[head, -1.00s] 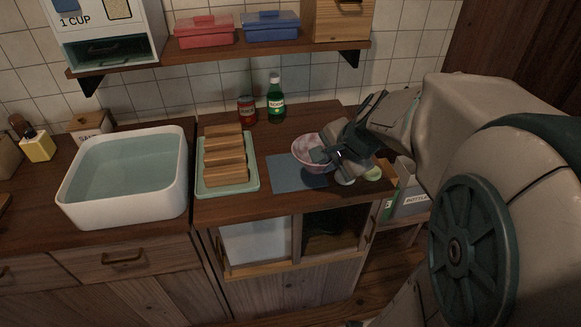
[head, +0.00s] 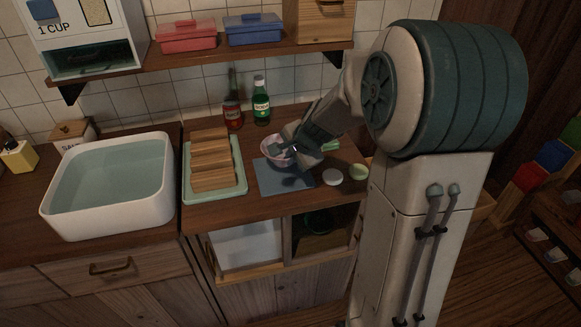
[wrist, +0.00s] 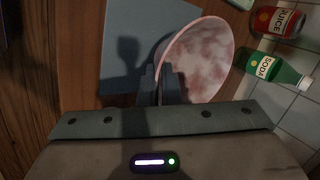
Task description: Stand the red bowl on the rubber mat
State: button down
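The red bowl (head: 271,145), pale pink with reddish blotches, is at the back of the blue-grey rubber mat (head: 271,181) in the head view. In the wrist view the bowl (wrist: 205,58) shows its inside, beside the mat (wrist: 130,60). My gripper (head: 290,150) is at the bowl's right side. In the wrist view its fingers (wrist: 168,86) are close together at the near rim, with the rim between them. The gripper hides part of the bowl, and its underside is hidden. I cannot tell whether it touches the mat or counter.
A juice container (head: 232,110) and green soda bottle (head: 261,102) stand behind the bowl. A green tray (head: 187,198) with a wooden rack (head: 212,160) is left of the mat. The shelf (head: 210,50) overhangs the back.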

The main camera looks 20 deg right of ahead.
jog(key=shift+f+b, duration=0.45)
jog(key=shift+f, duration=1.45)
jog(key=shift+f, duration=0.1)
jog(key=c, duration=1.6)
grip_release()
jog(key=shift+c, duration=0.2)
